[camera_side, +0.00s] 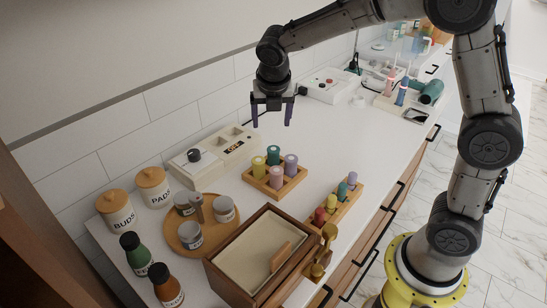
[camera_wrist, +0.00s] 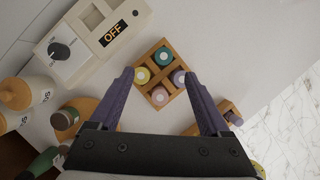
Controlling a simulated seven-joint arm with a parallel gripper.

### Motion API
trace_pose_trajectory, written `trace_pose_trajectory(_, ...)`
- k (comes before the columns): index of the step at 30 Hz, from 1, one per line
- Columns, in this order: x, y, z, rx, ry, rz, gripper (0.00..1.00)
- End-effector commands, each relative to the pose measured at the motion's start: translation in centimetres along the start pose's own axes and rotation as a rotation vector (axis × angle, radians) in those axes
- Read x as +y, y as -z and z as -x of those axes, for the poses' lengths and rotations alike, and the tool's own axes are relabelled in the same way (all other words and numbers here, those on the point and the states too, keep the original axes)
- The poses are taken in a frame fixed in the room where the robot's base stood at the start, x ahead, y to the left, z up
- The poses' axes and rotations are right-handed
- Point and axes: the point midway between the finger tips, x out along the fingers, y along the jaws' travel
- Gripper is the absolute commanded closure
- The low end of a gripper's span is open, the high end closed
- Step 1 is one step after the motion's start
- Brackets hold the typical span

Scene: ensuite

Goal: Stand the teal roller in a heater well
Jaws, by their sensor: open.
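The teal roller (camera_side: 273,153) stands in a wooden four-slot tray (camera_side: 262,186) with a yellow, a lilac and a pink roller. In the wrist view the teal roller (camera_wrist: 162,56) is in the tray's upper slot. The cream heater (camera_side: 217,152) stands by the wall, left of the tray. It has a dark knob, well openings (camera_side: 231,136) on top and a display reading OFF (camera_wrist: 116,34). My gripper (camera_side: 271,122) is open and empty, pointing down high above the tray. In the wrist view its fingers (camera_wrist: 158,74) appear on either side of the tray, well above it.
A narrow wooden rack (camera_side: 334,212) with several small coloured pieces stands right of the tray. A wooden box (camera_side: 232,246) with a cream inside is in front. A round tray (camera_side: 183,251) with jars, two canisters and two bottles stand left.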

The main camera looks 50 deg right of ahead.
Motion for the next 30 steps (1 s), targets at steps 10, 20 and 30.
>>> trace_pose_trajectory(10,-0.2,0.2,-6.0,0.005,0.004,-0.001,0.19)
trace_pose_trajectory(20,-0.3,0.3,-8.7,0.002,0.002,-0.001,0.19)
trace_pose_trajectory(30,-0.9,1.0,-13.0,0.003,0.002,-0.001,0.19)
